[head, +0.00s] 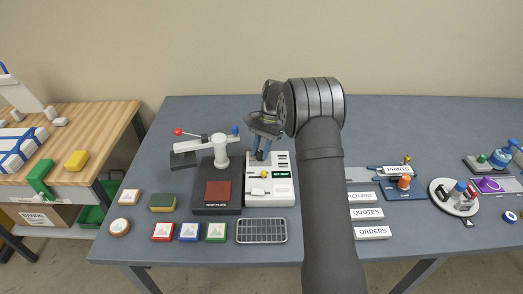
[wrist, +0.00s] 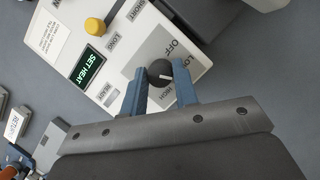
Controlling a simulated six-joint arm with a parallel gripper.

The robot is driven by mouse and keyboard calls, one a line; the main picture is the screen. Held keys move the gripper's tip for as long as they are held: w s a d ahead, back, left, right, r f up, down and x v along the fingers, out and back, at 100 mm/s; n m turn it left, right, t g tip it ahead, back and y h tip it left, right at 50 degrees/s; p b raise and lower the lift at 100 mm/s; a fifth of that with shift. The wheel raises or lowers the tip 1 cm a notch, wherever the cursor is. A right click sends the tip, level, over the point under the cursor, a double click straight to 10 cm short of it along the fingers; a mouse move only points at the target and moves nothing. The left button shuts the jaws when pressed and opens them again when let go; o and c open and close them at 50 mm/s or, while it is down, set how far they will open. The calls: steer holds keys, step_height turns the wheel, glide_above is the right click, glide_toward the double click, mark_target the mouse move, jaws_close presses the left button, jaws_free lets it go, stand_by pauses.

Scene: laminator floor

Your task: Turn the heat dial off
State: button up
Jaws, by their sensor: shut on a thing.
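The heat dial (wrist: 158,70) is a round black knob with a white pointer line, on a white control panel (wrist: 115,45). In the wrist view the pointer is aimed to the right, away from the printed OFF. The finger beside it partly covers the other markings, so the exact setting is unclear. My gripper (wrist: 161,84) has its two blue fingers on either side of the dial, shut on it. In the head view my gripper (head: 262,154) is at the back of the white panel (head: 283,197) and hides the dial.
A green display (wrist: 91,63) reads SET HEAT, near a yellow knob (wrist: 95,27). Left of the panel stands a dark press (head: 217,208) with a red-knobbed lever (head: 178,132). A metal rack (head: 261,231) lies in front. Label plates (head: 372,233) lie right of my arm.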

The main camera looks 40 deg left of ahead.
steer(key=n+h, duration=0.1)
steer(key=n, duration=0.1)
steer(key=n+t+h, duration=0.1)
steer(key=n, duration=0.2)
steer(key=shift+s+a+n, duration=0.1)
steer(key=shift+a+n, duration=0.05)
steer(key=shift+n, duration=0.15)
steer(key=n+t, duration=0.1)
steer(key=n, duration=0.1)
steer(key=n+h, duration=0.1)
steer(key=n, duration=0.2)
steer(key=shift+s+a+n+t, duration=0.1)
steer(key=shift+n+t, duration=0.2)
steer(key=shift+t, duration=0.1)
steer(key=o, duration=1)
steer(key=shift+r, duration=0.1)
steer(key=v, duration=1.1)
steer(key=shift+a+r, duration=0.3)
